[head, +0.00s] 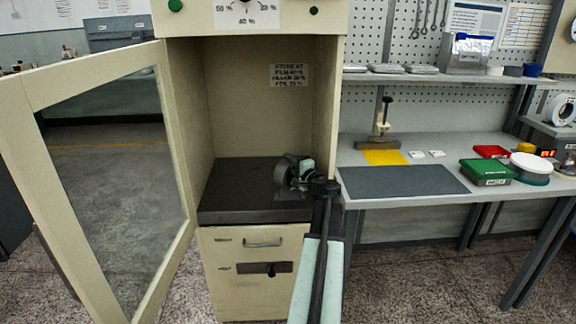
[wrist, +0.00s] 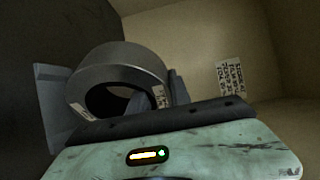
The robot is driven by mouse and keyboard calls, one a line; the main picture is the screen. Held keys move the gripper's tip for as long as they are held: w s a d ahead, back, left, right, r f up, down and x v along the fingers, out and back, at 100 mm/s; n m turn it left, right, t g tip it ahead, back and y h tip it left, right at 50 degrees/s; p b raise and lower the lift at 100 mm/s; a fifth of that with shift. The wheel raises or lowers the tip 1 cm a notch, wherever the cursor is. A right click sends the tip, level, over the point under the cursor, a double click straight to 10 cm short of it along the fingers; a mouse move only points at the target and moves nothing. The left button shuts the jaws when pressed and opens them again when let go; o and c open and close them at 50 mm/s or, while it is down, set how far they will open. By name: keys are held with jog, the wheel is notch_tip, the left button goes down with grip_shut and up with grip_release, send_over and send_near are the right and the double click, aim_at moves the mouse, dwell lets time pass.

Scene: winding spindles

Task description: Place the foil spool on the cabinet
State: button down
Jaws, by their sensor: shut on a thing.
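The foil spool (head: 284,170) is a dark grey ring with a pale label, also seen in the wrist view (wrist: 122,72). My gripper (head: 291,184) is shut on it, with one finger on each side in the wrist view (wrist: 118,97). The cream cabinet (head: 179,110) has an open compartment with a dark shelf surface (head: 235,198). The spool is inside the compartment, over the right part of this surface. I cannot tell whether it touches the surface. My gripper hides part of the spool in the head view.
The cabinet's glazed door (head: 21,115) stands open to the left. A printed label (head: 289,76) is on the back wall. The dark surface is clear left of the spool. A workbench (head: 425,149) on the right holds a grey mat (head: 400,181) and a green box (head: 487,172).

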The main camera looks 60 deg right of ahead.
aim_at(289, 182)
notch_tip(289, 182, down, 3)
jog(key=shift+f+b, duration=0.1)
jog(key=shift+b, duration=1)
jog(key=shift+r, duration=0.2)
jog(key=shift+f, duration=0.15)
jog(key=c, duration=1.2)
grip_release()
jog(key=shift+r+p, duration=0.25)
jog(key=shift+p, duration=0.05)
jog(key=v, duration=1.2)
jog(key=shift+f, duration=0.1)
